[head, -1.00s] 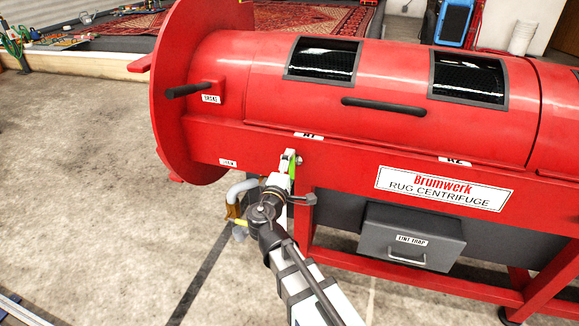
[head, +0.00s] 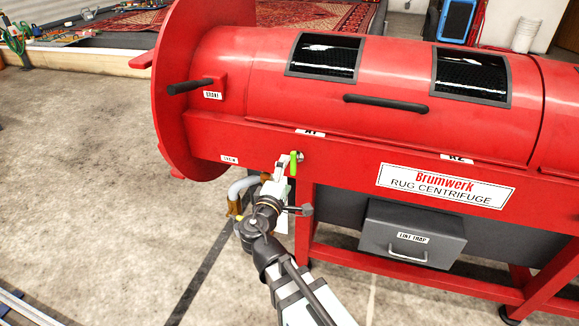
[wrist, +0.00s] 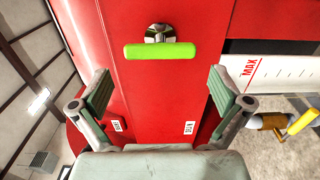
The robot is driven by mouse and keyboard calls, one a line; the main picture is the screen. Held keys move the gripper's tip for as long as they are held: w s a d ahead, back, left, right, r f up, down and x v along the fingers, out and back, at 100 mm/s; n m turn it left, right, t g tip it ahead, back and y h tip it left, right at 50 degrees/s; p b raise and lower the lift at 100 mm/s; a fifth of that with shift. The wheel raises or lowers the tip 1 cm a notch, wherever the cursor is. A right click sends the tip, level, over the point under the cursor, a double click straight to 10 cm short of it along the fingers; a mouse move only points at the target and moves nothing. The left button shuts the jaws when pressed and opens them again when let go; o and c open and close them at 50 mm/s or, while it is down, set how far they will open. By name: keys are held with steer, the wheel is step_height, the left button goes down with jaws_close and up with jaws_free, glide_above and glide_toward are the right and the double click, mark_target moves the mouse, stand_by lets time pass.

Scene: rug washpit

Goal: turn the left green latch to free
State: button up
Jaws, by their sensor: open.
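The green latch (head: 294,163) is on the red front of the rug centrifuge, below the left window. It stands roughly upright in the head view. In the wrist view the green latch bar (wrist: 160,50) lies crosswise under its silver pivot (wrist: 159,33). My gripper (wrist: 163,88) is open and empty, with one green-padded finger on each side. The latch bar is ahead of the fingertips and within the width of the gap, apart from both fingers. In the head view my gripper (head: 282,170) is close beside the latch and partly hides the area below it.
A black handle (head: 190,86) sticks out at the centrifuge's left end. A grey lint trap box (head: 411,235) hangs under the drum. A grey hose with a brown fitting (head: 235,201) is left of my gripper. The concrete floor (head: 95,180) at left is clear.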

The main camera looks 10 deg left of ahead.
steer(key=shift+s+a, duration=0.1)
steer(key=shift+s, duration=1.1)
